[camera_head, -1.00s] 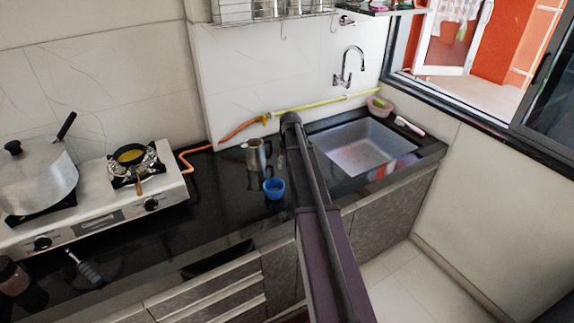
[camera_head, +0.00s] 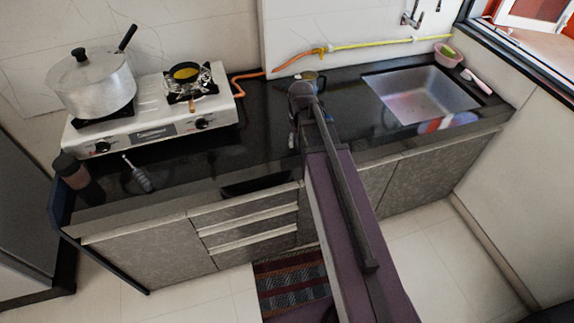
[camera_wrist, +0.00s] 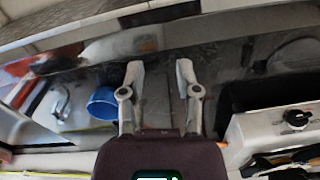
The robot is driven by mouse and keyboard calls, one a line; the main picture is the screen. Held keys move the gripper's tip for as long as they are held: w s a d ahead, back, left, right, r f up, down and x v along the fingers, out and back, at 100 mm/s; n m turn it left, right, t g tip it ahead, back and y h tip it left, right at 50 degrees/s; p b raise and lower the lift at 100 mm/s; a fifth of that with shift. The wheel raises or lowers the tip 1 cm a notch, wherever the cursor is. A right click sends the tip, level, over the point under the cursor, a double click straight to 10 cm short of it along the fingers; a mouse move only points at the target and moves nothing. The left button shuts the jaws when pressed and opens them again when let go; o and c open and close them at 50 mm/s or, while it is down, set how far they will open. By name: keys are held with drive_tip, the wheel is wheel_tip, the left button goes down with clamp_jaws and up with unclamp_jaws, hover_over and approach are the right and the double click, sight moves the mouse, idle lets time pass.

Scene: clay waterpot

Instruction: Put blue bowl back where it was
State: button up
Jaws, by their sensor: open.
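The blue bowl (camera_wrist: 103,104) is in the wrist view, left of my gripper (camera_wrist: 160,70). Its right side is close to, or partly behind, the left finger. My gripper is open, with nothing between its fingers, above the dark countertop (camera_wrist: 220,62). In the head view my arm covers most of the bowl; only a small bit of blue shows at the arm's left edge. My gripper's fingers cannot be made out in the head view.
A stove (camera_head: 150,110) with a large pot (camera_head: 95,82) and a small pan (camera_head: 186,75) stands left. The sink (camera_head: 422,95) is right.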

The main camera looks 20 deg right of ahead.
drive_tip(key=s+a+n, duration=0.1)
drive_tip(key=s+a, duration=0.5)
drive_tip(key=s, duration=0.2)
drive_tip(key=shift+s+a, duration=0.15)
drive_tip(key=shift+s, duration=0.25)
idle(0.6)
